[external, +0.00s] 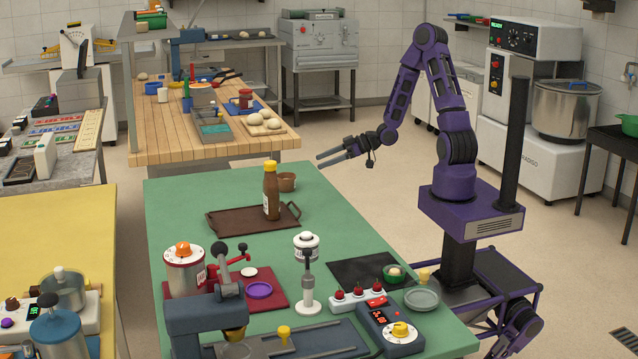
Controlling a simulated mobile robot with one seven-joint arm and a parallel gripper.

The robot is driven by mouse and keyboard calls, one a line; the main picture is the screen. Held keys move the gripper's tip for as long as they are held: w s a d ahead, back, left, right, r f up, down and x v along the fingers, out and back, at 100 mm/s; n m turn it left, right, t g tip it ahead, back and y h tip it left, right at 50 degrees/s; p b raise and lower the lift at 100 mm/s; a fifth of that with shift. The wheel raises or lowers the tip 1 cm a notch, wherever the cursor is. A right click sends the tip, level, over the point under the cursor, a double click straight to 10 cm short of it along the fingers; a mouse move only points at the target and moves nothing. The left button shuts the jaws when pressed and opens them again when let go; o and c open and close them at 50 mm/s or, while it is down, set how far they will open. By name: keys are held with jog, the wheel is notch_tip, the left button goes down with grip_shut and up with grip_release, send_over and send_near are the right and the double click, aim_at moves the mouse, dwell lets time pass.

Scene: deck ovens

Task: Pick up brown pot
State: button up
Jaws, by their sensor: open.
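A small brown pot (288,183) stands upright on the green tabletop near its far edge. It is just behind and to the right of a brown bottle (270,192), which hides none or little of it. My gripper (319,160) is open and empty, with its two fingers pointing left. In the picture it is above and to the right of the pot, apart from it. How far it is from the pot in depth is hard to tell.
The bottle stands on a brown tray (232,219) with handles. The green tabletop (345,208) is clear right of the pot. A wooden table (165,130) is behind.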

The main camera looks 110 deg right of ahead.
jog(key=b, duration=0.1)
send_near(284, 176)
jog(key=x, duration=0.3)
jog(key=shift+w+d+f, duration=0.2)
jog(key=shift+w, duration=0.1)
jog(key=b+x, duration=0.1)
jog(key=x, duration=0.5)
jog(key=shift+c, duration=0.2)
jog(key=c, duration=1.3)
